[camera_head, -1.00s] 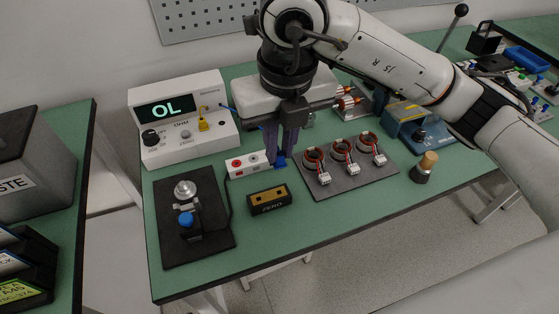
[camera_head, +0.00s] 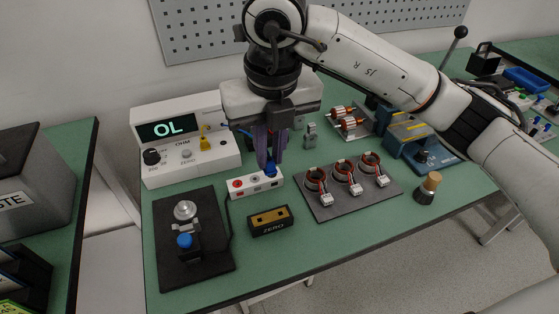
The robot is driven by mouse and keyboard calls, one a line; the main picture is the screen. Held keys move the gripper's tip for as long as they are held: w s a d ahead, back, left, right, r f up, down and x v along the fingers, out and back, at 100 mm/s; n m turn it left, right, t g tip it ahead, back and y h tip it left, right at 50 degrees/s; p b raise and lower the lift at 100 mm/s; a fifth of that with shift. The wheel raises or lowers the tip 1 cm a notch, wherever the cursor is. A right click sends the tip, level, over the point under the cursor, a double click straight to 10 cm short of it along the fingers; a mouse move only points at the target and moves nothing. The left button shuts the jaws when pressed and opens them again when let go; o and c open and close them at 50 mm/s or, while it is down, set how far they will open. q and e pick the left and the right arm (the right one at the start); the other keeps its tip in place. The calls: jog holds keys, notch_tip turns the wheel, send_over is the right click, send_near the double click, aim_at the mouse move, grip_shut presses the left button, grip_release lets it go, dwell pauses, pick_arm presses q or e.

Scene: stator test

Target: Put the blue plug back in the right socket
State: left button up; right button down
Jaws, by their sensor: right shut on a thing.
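My right gripper (camera_head: 266,165) points down, its purple fingers shut on the blue plug (camera_head: 271,170). The fingers partly hide the contact, so I cannot tell how far the plug is in. My left gripper is not in view.
The black ZERO block (camera_head: 269,220) stands just in front of the strip. A dark fixture plate (camera_head: 165,255) with a blue knob lies at the left. A grey mat (camera_head: 345,207) with three copper-wound stators lies to the right.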

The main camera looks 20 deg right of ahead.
jog(key=w+a+p, duration=0.2)
jog(key=w+a, duration=0.1)
jog(key=w, duration=0.6)
jog(key=w+a+p, duration=0.3)
jog(key=w, duration=0.7)
jog(key=shift+w, duration=0.25)
jog(key=shift+f, duration=0.1)
jog(key=shift+f+b, duration=1.5)
jog(key=shift+f, duration=1.45)
jog(key=shift+f+b, duration=0.7)
jog(key=shift+f, duration=0.25)
jog(key=shift+f, duration=0.2)
